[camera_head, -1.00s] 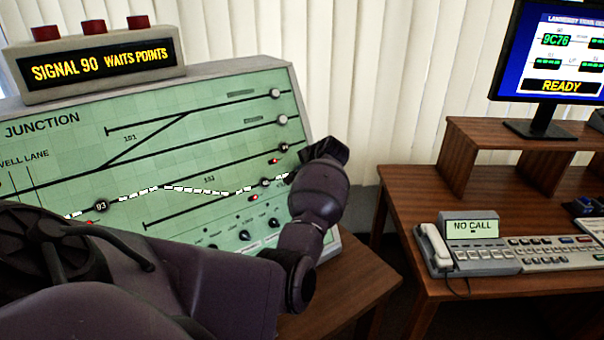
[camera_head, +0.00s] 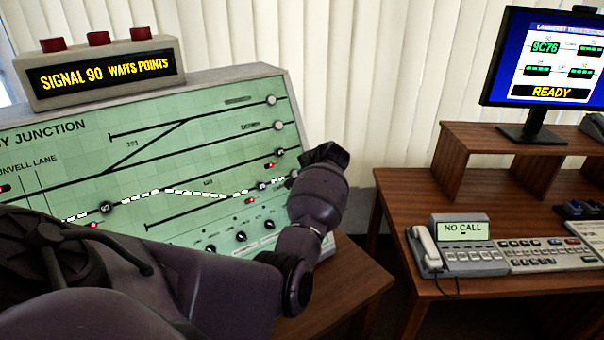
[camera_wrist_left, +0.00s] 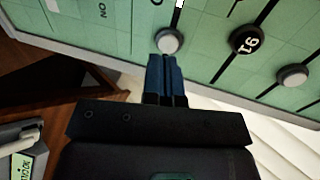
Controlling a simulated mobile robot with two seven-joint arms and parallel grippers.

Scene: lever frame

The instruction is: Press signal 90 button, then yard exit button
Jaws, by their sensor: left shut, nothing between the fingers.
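The green track panel (camera_head: 120,160) stands at left, with a row of white dashes lit along one line to its right side. My left gripper (camera_head: 322,155) is at the panel's right edge in the head view; its fingertips are hidden there. In the left wrist view the shut fingers (camera_wrist_left: 166,70) are empty, their tips just below a pale round button (camera_wrist_left: 170,42); I cannot tell whether they touch. A black button marked 91 (camera_wrist_left: 245,40) and another pale button (camera_wrist_left: 293,75) lie to the right. I cannot read a 90 or yard exit label. My right gripper is not in view.
A display box (camera_head: 105,72) with red tops above the panel reads "SIGNAL 90 WAITS POINTS". A wooden desk (camera_head: 400,190) at right holds a telephone console (camera_head: 480,258) and a monitor (camera_head: 545,60) showing "READY". Small knobs (camera_head: 240,237) line the panel's lower edge.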

